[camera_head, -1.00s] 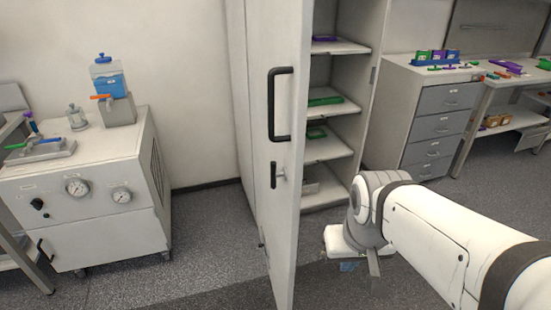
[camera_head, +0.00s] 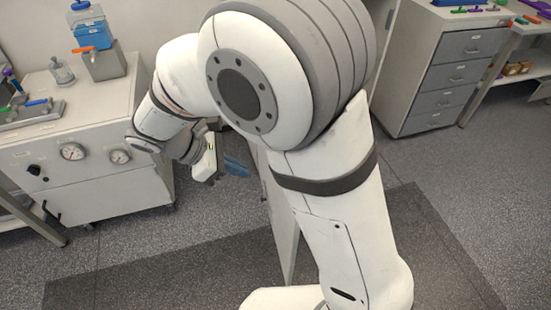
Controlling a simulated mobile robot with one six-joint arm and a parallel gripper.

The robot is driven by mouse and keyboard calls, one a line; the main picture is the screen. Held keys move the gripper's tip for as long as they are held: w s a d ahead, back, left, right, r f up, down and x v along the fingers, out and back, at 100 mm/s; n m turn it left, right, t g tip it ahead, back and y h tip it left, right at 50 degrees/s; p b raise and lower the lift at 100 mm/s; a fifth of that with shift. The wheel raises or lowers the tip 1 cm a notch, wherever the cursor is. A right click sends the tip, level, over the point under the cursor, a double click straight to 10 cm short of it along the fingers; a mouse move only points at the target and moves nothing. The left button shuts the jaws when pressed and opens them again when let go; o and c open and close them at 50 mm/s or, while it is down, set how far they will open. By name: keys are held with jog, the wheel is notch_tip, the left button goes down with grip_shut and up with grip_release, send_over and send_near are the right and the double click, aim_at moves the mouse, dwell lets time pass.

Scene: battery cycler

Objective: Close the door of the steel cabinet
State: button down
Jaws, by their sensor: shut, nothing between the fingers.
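The steel cabinet's door (camera_head: 283,229) shows only as a pale lower strip behind my arm. It stands swung out from the cabinet. Its handle and upper part are hidden by my arm. A narrow pale edge of the cabinet (camera_head: 384,45) shows to the right of my arm; its shelves are hidden. My gripper (camera_head: 237,167) is just left of the door strip, with its bluish fingers pointing towards the door. It is shut with nothing held. I cannot tell whether the fingers touch the door.
A white cart (camera_head: 95,180) with gauges stands at the left, close behind my wrist. It carries a blue container (camera_head: 90,32). A grey drawer unit (camera_head: 458,75) and a workbench stand at the right. The floor at the lower right is clear.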

jog(key=d+r+p+x, duration=0.2)
jog(key=x, duration=1)
jog(key=shift+w+d+f, duration=0.15)
jog(key=shift+w+f, duration=0.05)
jog(key=shift+w, duration=0.05)
